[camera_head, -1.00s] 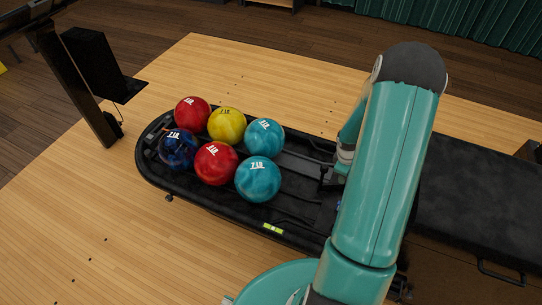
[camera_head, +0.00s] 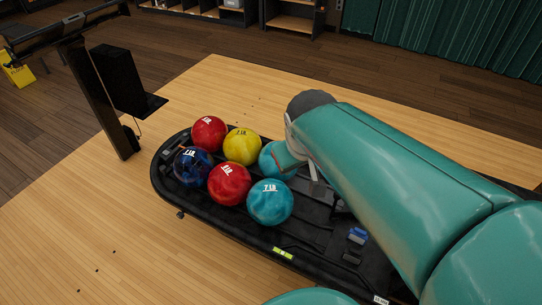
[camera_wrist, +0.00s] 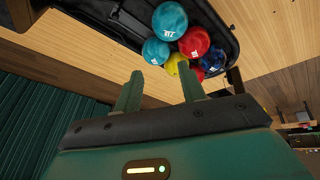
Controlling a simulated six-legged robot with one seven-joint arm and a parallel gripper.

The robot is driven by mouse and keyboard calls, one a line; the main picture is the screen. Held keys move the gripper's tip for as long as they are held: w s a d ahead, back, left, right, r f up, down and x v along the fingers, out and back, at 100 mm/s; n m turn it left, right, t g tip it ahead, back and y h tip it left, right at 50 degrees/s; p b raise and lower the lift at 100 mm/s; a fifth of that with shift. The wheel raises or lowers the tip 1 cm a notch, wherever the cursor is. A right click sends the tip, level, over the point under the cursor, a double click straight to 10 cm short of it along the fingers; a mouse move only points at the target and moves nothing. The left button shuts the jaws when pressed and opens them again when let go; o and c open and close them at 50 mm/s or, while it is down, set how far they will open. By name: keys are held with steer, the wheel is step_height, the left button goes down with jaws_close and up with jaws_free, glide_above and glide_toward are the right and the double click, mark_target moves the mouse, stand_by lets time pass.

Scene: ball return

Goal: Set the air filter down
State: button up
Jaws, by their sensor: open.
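I cannot make out an air filter for certain in either view. A small blue part (camera_head: 358,236) lies in the open right section of the black ball return (camera_head: 225,218); it is too small to identify. My gripper (camera_wrist: 160,71) is open in the wrist view, its two teal fingers apart with nothing held between them. Beyond the fingers, the wrist view shows the balls and the ball return's edge.
Several bowling balls sit at the left of the return, including a yellow one (camera_head: 242,147), a red one (camera_head: 229,184) and a teal one (camera_head: 270,202). A dark post (camera_head: 98,98) stands left. The wooden floor (camera_head: 75,225) at front left is clear.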

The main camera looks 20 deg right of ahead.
steer(key=s+a+r+t+y, duration=0.1)
steer(key=s+a+r, duration=0.1)
steer(key=s+a, duration=0.4)
steer(key=shift+r+m+y, duration=0.4)
steer(key=shift+s, duration=0.1)
steer(key=shift+c, duration=0.4)
